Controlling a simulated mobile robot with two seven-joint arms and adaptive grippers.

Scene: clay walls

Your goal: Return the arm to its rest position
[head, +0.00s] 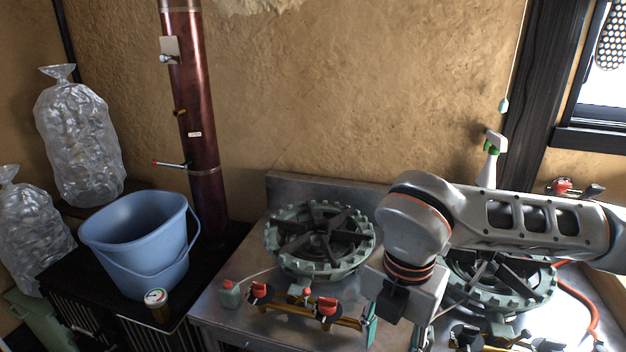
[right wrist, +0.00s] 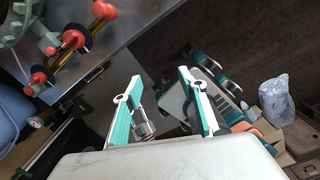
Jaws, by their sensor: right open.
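My right arm (head: 530,222) comes in from the right in the head view, above the metal stove and in front of its right burner. Its gripper (head: 397,332) points down by the stove's front edge, partly cut off by the bottom of the picture. In the right wrist view the two teal and white fingers (right wrist: 160,85) are spread apart with nothing between them. The gripper is open and empty. My left gripper is not in view.
The left burner (head: 322,240) and right burner (head: 498,280) stand close to the arm. Red knobs (head: 327,306) line the stove front. A spray bottle (head: 490,162) stands behind the arm. A blue bucket (head: 140,235) and small jar (head: 157,305) are at left, by a dark red pipe (head: 195,110).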

